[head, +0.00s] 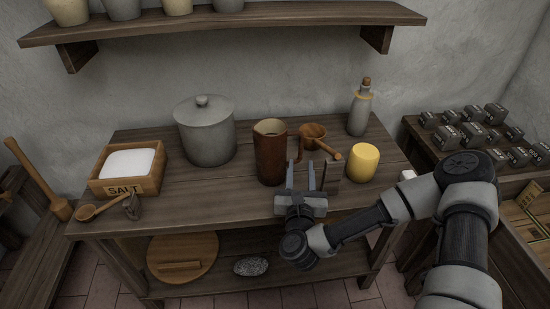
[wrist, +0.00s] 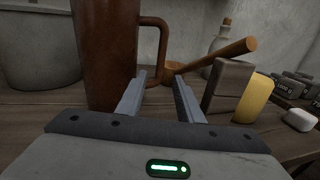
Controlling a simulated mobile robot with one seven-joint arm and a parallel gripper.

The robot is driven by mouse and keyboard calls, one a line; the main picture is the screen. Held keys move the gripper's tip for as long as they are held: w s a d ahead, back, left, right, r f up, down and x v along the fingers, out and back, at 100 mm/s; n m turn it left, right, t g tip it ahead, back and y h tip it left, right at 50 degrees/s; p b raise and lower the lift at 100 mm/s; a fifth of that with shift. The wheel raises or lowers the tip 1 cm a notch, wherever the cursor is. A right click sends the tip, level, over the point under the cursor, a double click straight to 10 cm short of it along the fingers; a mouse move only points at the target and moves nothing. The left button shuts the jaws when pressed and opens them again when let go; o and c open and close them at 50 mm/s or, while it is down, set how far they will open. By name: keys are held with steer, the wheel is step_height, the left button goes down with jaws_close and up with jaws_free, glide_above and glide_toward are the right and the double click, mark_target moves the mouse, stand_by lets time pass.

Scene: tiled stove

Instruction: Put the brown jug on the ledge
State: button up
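The brown jug (head: 270,152) stands upright on the wooden table, near its middle. Its handle is on the right side, and in the wrist view the jug (wrist: 104,50) fills the left of centre. My gripper (head: 303,178) is open in front of the jug and a little to its right. In the wrist view its two fingers (wrist: 158,97) are apart, with the handle just beyond and between them; whether they touch it I cannot tell. The wooden ledge (head: 230,24) runs along the wall above the table and holds several pots along its left half.
A grey lidded pot (head: 206,132) stands left of the jug. A wooden ladle (head: 314,133), a small grey block (wrist: 228,90), a yellow cylinder (head: 363,162) and a corked bottle (head: 360,110) stand to the right. A salt box (head: 127,168) is at the left. The ledge's right half is clear.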

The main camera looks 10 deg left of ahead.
mark_target(300, 154)
steer(key=shift+w+a+r+b, duration=0.1)
steer(key=shift+w+r+b, duration=0.05)
steer(key=shift+w, duration=0.9)
steer(key=shift+w+a+r+b, duration=0.1)
steer(key=shift+w+a+b, duration=0.05)
steer(key=shift+w, duration=0.9)
steer(key=shift+w+a+r+b, duration=0.1)
steer(key=shift+w+r+b, duration=0.05)
steer(key=shift+w, duration=0.9)
jaws_close()
